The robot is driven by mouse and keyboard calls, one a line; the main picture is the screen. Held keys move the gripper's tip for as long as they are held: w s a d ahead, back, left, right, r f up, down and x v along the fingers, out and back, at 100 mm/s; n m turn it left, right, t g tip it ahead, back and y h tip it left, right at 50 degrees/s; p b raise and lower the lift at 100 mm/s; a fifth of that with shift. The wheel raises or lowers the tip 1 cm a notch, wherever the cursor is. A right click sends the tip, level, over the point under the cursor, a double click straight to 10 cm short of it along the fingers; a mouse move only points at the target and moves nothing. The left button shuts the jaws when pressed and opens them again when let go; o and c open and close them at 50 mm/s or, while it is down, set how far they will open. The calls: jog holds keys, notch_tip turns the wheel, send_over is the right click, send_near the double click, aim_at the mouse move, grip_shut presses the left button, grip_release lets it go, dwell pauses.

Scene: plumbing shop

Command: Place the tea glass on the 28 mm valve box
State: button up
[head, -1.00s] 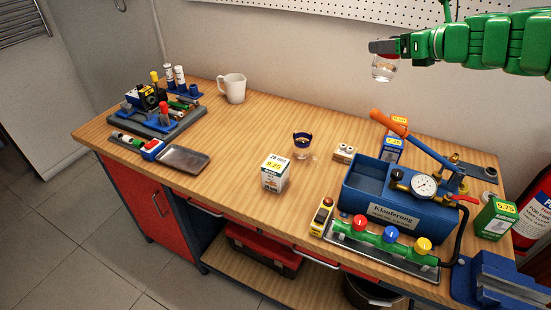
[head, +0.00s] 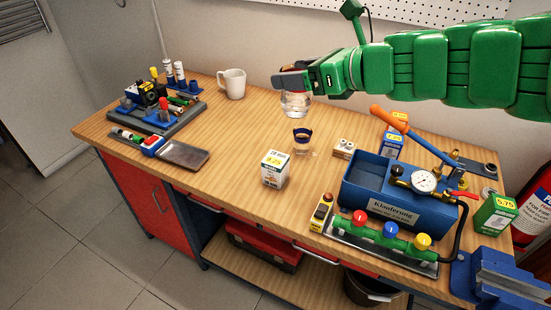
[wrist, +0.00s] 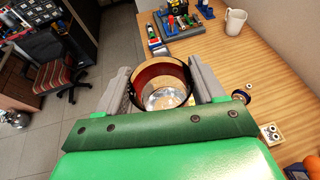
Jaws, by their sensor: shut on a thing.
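My gripper (head: 290,82) is shut on a clear tea glass (head: 296,105) and holds it upright in the air above the back part of the bench. In the wrist view the glass (wrist: 164,98) sits between the two grey fingers, open end toward the camera.
A white block fitting (head: 344,149) and the blue test pump (head: 395,210) are to the right. A white mug (head: 232,84) is at the back left.

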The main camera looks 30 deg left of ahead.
jog(key=shift+s+a, duration=0.15)
jog(key=shift+s, duration=0.35)
jog(key=shift+s+f, duration=0.2)
jog(key=shift+s, duration=0.05)
notch_tip(320, 180, down, 10)
jog(key=shift+w+a+f, duration=1.5)
jog(key=shift+w+f, duration=0.35)
jog(key=shift+f, duration=0.4)
jog(key=shift+w+a+f, duration=1.5)
jog(key=shift+w+f, duration=0.3)
jog(key=shift+f, duration=0.5)
jog(key=shift+w+a+f, duration=1.5)
jog(key=shift+w+f, duration=0.35)
jog(key=shift+f, duration=0.4)
jog(key=shift+f, duration=0.15)
jog(key=o, duration=1.1)
